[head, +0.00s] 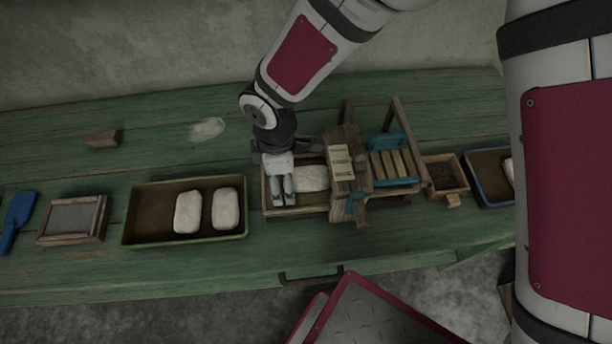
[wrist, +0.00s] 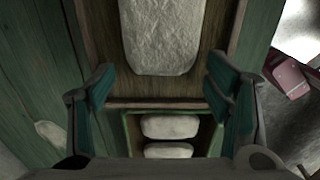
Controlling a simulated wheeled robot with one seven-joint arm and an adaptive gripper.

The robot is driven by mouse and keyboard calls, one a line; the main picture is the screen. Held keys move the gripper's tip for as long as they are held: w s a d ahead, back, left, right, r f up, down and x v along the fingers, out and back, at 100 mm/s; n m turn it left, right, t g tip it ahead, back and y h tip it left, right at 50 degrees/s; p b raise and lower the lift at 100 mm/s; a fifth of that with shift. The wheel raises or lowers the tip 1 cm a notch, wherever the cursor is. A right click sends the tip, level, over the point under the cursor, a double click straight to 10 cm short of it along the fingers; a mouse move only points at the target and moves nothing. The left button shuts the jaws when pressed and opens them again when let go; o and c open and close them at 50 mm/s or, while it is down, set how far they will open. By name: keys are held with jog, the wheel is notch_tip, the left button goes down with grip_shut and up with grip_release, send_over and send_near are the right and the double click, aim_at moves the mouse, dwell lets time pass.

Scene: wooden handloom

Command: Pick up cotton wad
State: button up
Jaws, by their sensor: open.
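Two white cotton wads, a left one (head: 188,212) and a right one (head: 226,208), lie in a green-rimmed tray (head: 137,239) left of the wooden handloom (head: 347,140). A third white wad (head: 312,179) lies in the loom's bed, partly hidden by my gripper and the loom frame. My gripper (head: 283,203) points down over the left end of the loom bed, open and empty. In the wrist view its teal-padded fingers (wrist: 160,88) are spread wide; the loom wad (wrist: 163,36) is ahead of them. The tray wads (wrist: 170,126) show between the fingers, farther off.
The loom's upright posts and teal parts (head: 395,165) stand close right of my gripper. A framed panel (head: 72,218) lies left.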

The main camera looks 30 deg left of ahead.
jog(key=shift+c, duration=0.6)
jog(key=c, duration=0.9)
jog(key=shift+o, duration=0.2)
jog(key=shift+r, duration=0.1)
